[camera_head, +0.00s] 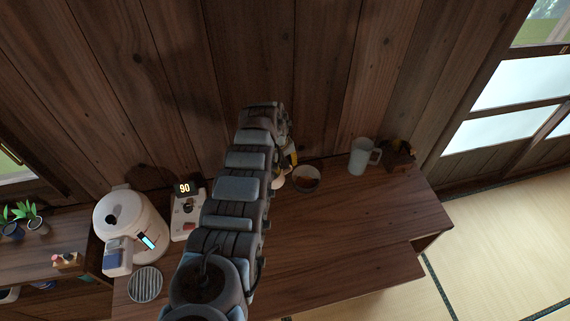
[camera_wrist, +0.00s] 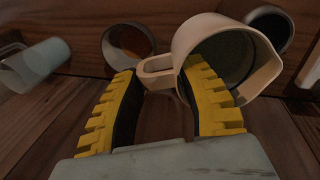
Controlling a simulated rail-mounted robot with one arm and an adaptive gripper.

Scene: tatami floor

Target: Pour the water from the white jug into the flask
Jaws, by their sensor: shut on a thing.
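The white jug (camera_wrist: 190,42) is cream-coloured, with a wide rim and a looped handle. My gripper (camera_wrist: 170,88) has its yellow-ribbed fingers on either side of the handle in the wrist view. The jug's open mouth partly faces the wrist camera; its inside is shaded and I cannot make out water. In the head view my arm hides most of the gripper and jug; only a pale bit of the jug (camera_head: 278,183) shows. I cannot tell which is the flask.
A frosted mug (camera_head: 361,158) stands right of a round vessel with brown contents (camera_head: 309,187), near a brown object (camera_head: 400,158). The tabletop (camera_head: 370,215) is clear at front right.

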